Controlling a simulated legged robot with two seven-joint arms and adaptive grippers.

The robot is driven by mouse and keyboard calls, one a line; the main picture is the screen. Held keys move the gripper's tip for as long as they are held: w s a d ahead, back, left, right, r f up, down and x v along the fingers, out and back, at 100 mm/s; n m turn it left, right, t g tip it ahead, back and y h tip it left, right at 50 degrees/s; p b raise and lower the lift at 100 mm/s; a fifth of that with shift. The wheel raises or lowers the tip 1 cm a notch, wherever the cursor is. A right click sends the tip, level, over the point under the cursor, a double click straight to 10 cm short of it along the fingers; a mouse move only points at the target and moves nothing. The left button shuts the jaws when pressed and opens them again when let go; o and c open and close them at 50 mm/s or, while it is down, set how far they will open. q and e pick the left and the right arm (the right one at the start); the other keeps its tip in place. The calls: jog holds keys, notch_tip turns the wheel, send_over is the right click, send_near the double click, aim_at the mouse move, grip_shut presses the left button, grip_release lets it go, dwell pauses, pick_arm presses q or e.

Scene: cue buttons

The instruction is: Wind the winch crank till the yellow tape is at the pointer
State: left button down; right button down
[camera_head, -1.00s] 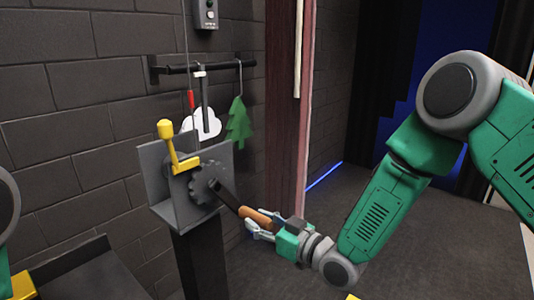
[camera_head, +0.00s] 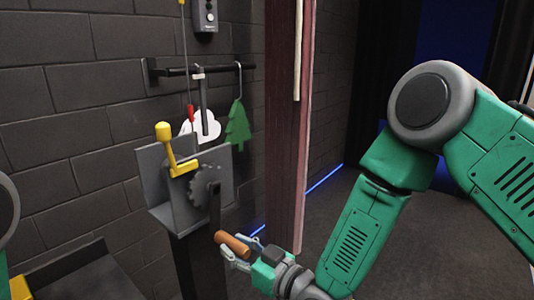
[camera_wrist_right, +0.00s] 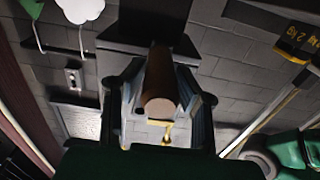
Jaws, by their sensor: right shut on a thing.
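The winch is a grey bracket (camera_head: 158,185) on a dark post, with a toothed wheel (camera_head: 203,188) and a yellow lever (camera_head: 166,150). Its dark crank arm (camera_head: 214,205) points down to a wooden handle (camera_head: 231,242). My right gripper (camera_head: 236,251) is shut on this handle; the handle's round end (camera_wrist_right: 160,106) shows between the fingers in the wrist view. A thin line rises from the winch, with a small yellow mark (camera_head: 182,3) at the top edge of the head view. The red pointer (camera_head: 191,113) is well below that mark. My left gripper is not in view.
A wall rail (camera_head: 165,71) carries a white cloud (camera_head: 207,127) and a green tree (camera_head: 238,125) behind the winch. A wooden post (camera_head: 287,150) stands just right of the winch, close to my right gripper. A grey box (camera_head: 205,14) hangs on the wall.

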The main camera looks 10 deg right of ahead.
jog(key=a, duration=0.1)
jog(key=s+a+r, duration=0.1)
jog(key=s, duration=0.1)
jog(key=shift+a+r, duration=0.25)
jog(key=shift+a, duration=0.15)
jog(key=s+a+r+p, duration=0.2)
jog(key=a+r+p, duration=0.1)
jog(key=shift+s, duration=0.25)
